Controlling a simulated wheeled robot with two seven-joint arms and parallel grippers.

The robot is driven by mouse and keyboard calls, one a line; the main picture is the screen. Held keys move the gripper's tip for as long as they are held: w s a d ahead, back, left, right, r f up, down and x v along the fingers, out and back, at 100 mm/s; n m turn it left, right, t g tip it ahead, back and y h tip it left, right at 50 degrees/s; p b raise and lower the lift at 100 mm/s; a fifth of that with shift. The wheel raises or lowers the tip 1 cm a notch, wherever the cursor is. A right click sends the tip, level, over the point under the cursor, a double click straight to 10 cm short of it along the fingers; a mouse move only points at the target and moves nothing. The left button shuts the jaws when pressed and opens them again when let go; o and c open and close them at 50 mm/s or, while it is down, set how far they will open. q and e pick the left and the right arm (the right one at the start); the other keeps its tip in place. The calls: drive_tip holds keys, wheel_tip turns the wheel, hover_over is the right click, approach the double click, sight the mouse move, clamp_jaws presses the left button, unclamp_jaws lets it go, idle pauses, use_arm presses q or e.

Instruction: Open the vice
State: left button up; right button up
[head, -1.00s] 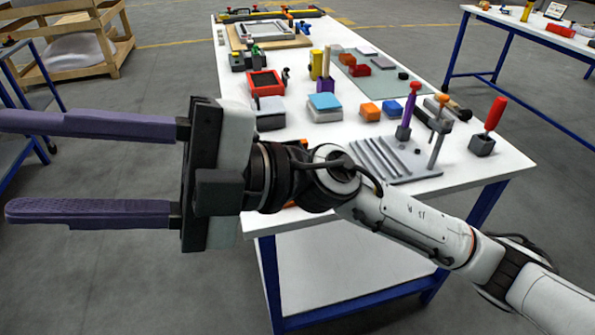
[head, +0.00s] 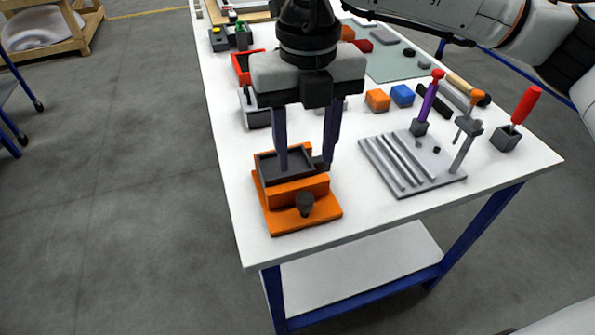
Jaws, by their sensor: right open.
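An orange vice (head: 296,198) sits at the near left corner of the white table. A dark grey tray-like part (head: 266,172) lies at its top, and a dark round knob (head: 305,203) is on its near face. My right gripper (head: 304,168) points down over the vice with its two purple fingers spread apart. The left fingertip is over the dark part, and the right fingertip is by the vice's right back side. I cannot tell whether the fingers touch the vice. My left gripper is not in view.
A grey grooved plate (head: 400,165) lies right of the vice. A purple-handled tool (head: 427,105), a red-handled tool (head: 525,105) and orange and blue blocks (head: 378,100) stand behind and right. The white tabletop (head: 500,175) is clear at the near right.

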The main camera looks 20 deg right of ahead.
sight(305, 197)
drive_tip(key=f, duration=0.2)
drive_tip(key=shift+s+f, duration=0.4)
wheel_tip(305, 197, down, 6)
drive_tip(key=shift+r+p, duration=0.2)
drive_tip(key=shift+p, duration=0.25)
drive_tip(key=shift+f, duration=0.6)
drive_tip(key=c, duration=1.1)
drive_tip(key=shift+o, duration=0.2)
drive_tip(key=shift+n+b, duration=0.3)
drive_tip(key=shift+b, duration=0.1)
drive_tip(key=n+b, duration=0.2)
drive_tip(key=b, duration=0.1)
drive_tip(key=shift+f+n, duration=0.2)
drive_tip(key=shift+n, duration=0.1)
drive_tip(key=shift+n+b, duration=0.3)
drive_tip(key=shift+b, duration=0.05)
drive_tip(key=shift+r+n+b, duration=0.1)
drive_tip(key=shift+n+b, duration=0.85)
drive_tip(key=shift+n, duration=0.25)
drive_tip(key=shift+n+b, duration=0.4)
drive_tip(key=shift+n, duration=0.1)
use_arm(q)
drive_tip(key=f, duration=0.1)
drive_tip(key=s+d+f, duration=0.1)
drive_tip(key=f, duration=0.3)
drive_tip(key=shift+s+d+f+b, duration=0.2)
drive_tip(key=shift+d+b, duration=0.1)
use_arm(e)
drive_tip(key=shift+r+n, duration=0.2)
drive_tip(key=shift+n, duration=0.3)
